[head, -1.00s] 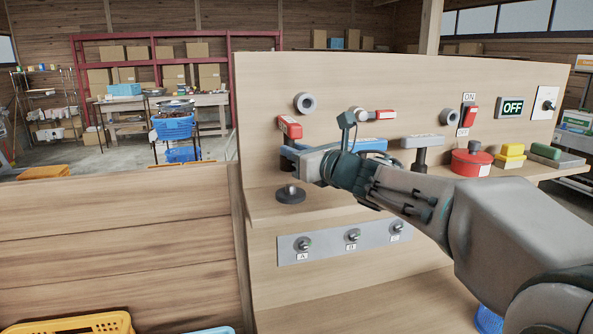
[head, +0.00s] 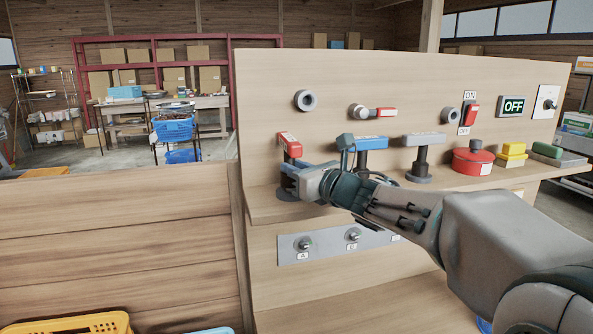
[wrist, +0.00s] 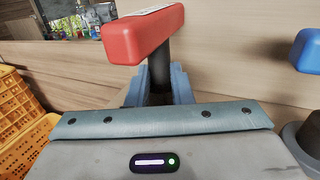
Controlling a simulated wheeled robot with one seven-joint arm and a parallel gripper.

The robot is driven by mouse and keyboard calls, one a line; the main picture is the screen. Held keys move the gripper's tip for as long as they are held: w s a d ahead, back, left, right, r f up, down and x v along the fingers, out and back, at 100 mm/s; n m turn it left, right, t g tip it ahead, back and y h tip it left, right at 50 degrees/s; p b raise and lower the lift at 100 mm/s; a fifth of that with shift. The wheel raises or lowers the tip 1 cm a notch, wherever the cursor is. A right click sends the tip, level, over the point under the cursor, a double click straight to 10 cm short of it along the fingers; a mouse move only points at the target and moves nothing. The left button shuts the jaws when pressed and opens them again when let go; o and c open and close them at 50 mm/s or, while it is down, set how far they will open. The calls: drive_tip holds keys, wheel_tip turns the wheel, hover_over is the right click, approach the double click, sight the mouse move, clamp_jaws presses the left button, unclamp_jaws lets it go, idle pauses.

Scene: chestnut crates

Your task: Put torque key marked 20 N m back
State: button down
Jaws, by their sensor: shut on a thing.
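A red-headed torque key (head: 289,145) stands upright at the left end of the shelf; it also shows in the wrist view (wrist: 140,38). Its white label is too small to read. My gripper (head: 289,178) is shut on the key's dark stem, below the red head, with a finger on each side in the wrist view (wrist: 160,85). A round dark base (head: 284,194) shows partly under my gripper. Whether the stem's foot sits in it is hidden. A blue-headed key (head: 370,143) and a grey-headed key (head: 425,139) stand to the right.
A red pot-like object (head: 472,160) and yellow blocks (head: 512,150) sit further right on the shelf. Knobs and a switch (head: 472,114) are on the upright panel (head: 250,90) behind. A strip with toggles (head: 325,244) lies below the shelf edge. Yellow crates (wrist: 12,110) stand left.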

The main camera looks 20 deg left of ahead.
drive_tip(key=shift+f, duration=0.15)
drive_tip(key=c, duration=1.3)
unclamp_jaws()
drive_tip(key=shift+r+p, duration=0.75)
drive_tip(key=shift+p, duration=0.3)
drive_tip(key=b+v, duration=0.3)
drive_tip(key=v, duration=0.9)
drive_tip(key=shift+f+b, duration=0.2)
drive_tip(key=shift+b, duration=0.2)
drive_tip(key=shift+d, duration=0.1)
